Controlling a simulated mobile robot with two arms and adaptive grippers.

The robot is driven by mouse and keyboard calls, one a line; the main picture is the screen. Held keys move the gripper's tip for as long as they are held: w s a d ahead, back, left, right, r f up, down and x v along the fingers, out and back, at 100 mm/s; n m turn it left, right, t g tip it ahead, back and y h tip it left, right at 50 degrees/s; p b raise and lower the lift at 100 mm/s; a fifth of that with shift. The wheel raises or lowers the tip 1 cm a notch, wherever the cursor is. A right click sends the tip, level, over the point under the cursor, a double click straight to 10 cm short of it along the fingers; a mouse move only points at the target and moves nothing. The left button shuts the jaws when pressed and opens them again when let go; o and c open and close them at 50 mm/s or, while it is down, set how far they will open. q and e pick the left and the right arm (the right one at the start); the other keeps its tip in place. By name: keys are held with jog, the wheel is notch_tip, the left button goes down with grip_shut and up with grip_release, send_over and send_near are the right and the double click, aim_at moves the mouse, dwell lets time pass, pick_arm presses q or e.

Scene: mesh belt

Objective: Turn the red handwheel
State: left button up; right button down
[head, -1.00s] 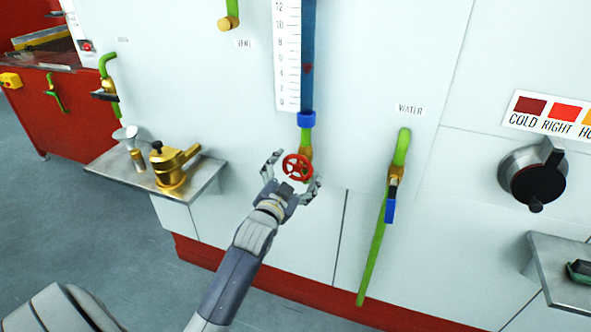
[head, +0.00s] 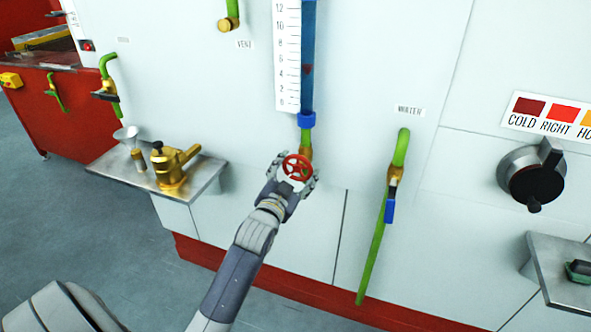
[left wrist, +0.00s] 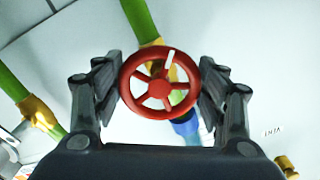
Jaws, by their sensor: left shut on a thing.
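The red handwheel (head: 297,167) sits on a brass valve below the blue tube fitting (head: 306,120) on the pale panel. It also shows in the left wrist view (left wrist: 159,82), spoked, with a white mark on its upper right part. My left gripper (head: 296,172) is shut on the handwheel, with one finger at each side of its rim. In the left wrist view the finger pads of the left gripper (left wrist: 159,84) lie against the rim at left and right. My right gripper is not in view.
A blue-handled valve on a green pipe (head: 398,152) stands to the right, by the WATER label. A metal shelf (head: 208,183) with a brass pot (head: 172,168) juts out at left. A black knob (head: 531,180) and another shelf (head: 548,262) are at far right.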

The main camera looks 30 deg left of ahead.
pick_arm(q)
jog(key=n+p, duration=0.2)
jog(key=n, duration=0.2)
jog(key=shift+d+r+p, duration=0.1)
jog(key=shift+r+p, duration=0.05)
jog(key=shift+p, duration=0.2)
jog(key=n+p, duration=0.2)
jog(key=n, duration=0.2)
jog(key=shift+d+n+p, duration=0.15)
jog(key=shift+n+p, duration=0.15)
jog(key=n+p, duration=0.1)
jog(key=n, duration=0.2)
jog(key=shift+w+n+p, duration=0.1)
jog(key=shift+n+p, duration=0.2)
jog(key=shift+d+n+p, duration=0.15)
jog(key=shift+n+p, duration=0.45)
jog(key=shift+n, duration=1.4)
jog(key=o, duration=1.1)
